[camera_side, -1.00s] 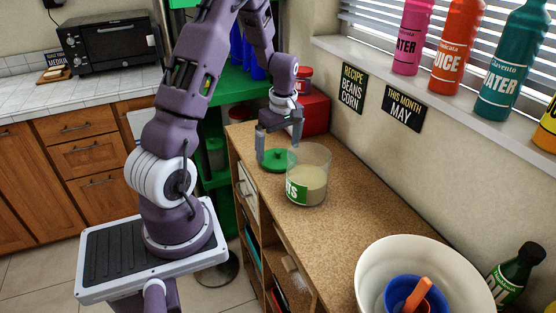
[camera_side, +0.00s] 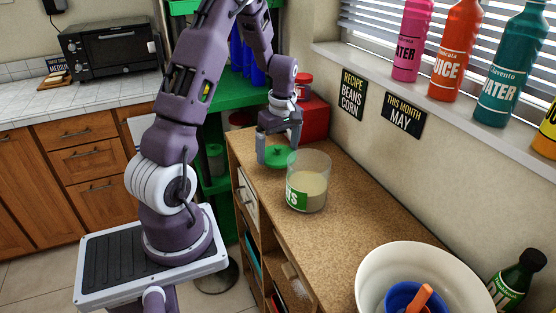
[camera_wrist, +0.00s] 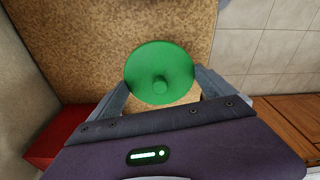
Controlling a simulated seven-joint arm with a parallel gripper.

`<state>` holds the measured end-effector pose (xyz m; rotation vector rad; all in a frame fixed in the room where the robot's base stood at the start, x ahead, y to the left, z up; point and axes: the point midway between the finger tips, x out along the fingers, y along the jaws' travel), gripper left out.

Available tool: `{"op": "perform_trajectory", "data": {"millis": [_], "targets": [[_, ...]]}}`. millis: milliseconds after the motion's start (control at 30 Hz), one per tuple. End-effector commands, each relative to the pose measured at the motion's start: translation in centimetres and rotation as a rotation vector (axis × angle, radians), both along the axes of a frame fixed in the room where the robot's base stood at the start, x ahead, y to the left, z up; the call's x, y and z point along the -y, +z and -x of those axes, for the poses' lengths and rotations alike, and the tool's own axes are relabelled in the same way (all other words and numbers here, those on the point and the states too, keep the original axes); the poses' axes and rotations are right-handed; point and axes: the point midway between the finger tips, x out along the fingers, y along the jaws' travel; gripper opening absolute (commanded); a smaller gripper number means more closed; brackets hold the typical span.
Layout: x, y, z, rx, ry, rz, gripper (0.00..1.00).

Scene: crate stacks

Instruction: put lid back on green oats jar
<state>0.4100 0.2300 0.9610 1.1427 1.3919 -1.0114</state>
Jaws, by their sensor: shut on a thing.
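The green lid (camera_side: 280,156) is round with a small knob on top. My gripper (camera_side: 278,158) is shut on the lid; in the wrist view the lid (camera_wrist: 160,72) sits between the two fingers with its knob facing the camera. The oats jar (camera_side: 308,184) is clear, with a green label and pale contents. It stands upright and open-topped on the cork-coloured counter (camera_side: 350,215). The lid is beside the jar, behind and to its left. I cannot tell exactly how far the lid is above the counter.
A red box (camera_side: 313,116) stands behind my gripper near the wall. A white bowl (camera_side: 372,268) holding a blue bowl is at the counter's near end, with a dark green bottle (camera_side: 518,278) beside it. Bottles line the window sill (camera_side: 440,100). Counter between jar and bowl is clear.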

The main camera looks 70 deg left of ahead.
Motion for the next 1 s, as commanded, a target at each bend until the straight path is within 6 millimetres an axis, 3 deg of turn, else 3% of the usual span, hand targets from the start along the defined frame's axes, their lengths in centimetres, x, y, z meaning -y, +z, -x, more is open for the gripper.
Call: {"op": "perform_trajectory", "data": {"millis": [100, 267, 333, 533, 700, 833, 1000], "targets": [[-0.1, 3.2, -0.2, 0.005, -0.001, -0.004, 0.56], [0.3, 6.2, -0.2, 0.003, -0.012, -0.002, 0.56], [1.3, 7.3, -0.6, 0.006, -0.049, 0.002, 0.56], [7.6, 11.5, -2.0, 0.011, -0.295, 0.009, 0.56], [13.1, 14.9, -1.8, 0.008, -0.516, 0.004, 0.56], [14.9, 15.9, -1.4, 0.001, -0.594, 0.001, 0.56], [15.1, 14.7, -1.3, -0.003, -0.604, 0.002, 0.56]]}}
